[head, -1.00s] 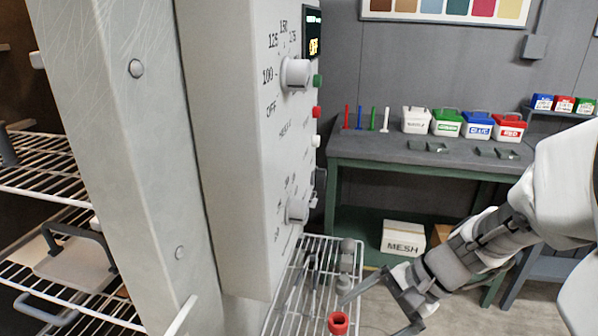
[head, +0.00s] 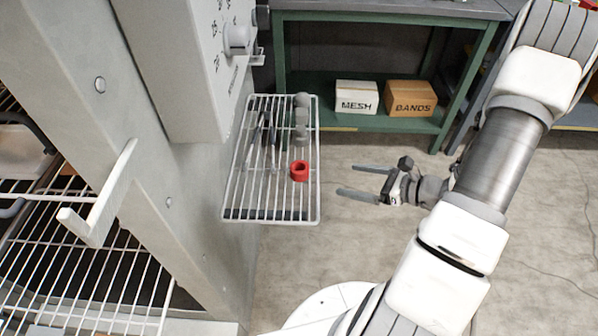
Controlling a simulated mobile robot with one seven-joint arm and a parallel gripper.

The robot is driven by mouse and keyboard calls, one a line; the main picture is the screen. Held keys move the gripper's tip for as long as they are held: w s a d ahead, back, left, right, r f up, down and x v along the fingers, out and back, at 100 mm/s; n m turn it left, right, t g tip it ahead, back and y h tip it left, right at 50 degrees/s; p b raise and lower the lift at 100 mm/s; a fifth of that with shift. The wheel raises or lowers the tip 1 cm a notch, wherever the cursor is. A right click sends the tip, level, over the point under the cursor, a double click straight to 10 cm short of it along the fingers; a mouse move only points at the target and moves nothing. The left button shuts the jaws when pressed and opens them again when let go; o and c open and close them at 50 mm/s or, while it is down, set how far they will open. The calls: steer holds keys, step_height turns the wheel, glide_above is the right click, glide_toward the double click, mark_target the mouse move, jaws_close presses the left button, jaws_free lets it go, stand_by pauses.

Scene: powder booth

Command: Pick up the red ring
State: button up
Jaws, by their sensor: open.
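The red ring (head: 299,171) sits on a white wire shelf (head: 232,205) fixed to the side of the oven, near the shelf's right edge. My gripper (head: 346,180) is to the right of the shelf, open and empty. Its two fingers point left toward the ring, with a clear gap between the fingertips and the shelf edge. I cannot tell the gripper's exact height relative to the ring.
Grey tools (head: 262,145) and a grey knobbed piece (head: 301,115) share the wire shelf. A white bracket (head: 105,200) juts from the oven at left. A green bench with MESH (head: 357,97) and BANDS (head: 410,98) boxes stands behind.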

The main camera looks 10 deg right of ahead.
mark_target(306, 170)
steer(key=b+x, duration=0.2)
steer(key=x, duration=0.9)
steer(key=shift+a, duration=0.15)
steer(key=shift+r+b+x, duration=0.15)
steer(key=shift+b+x, duration=0.1)
steer(key=shift+x, duration=1.15)
steer(key=shift+r+b+x, duration=0.15)
steer(key=shift+b+x, duration=0.1)
steer(key=shift+x, duration=1.2)
steer(key=shift+w, duration=0.15)
steer(key=c, duration=1.6)
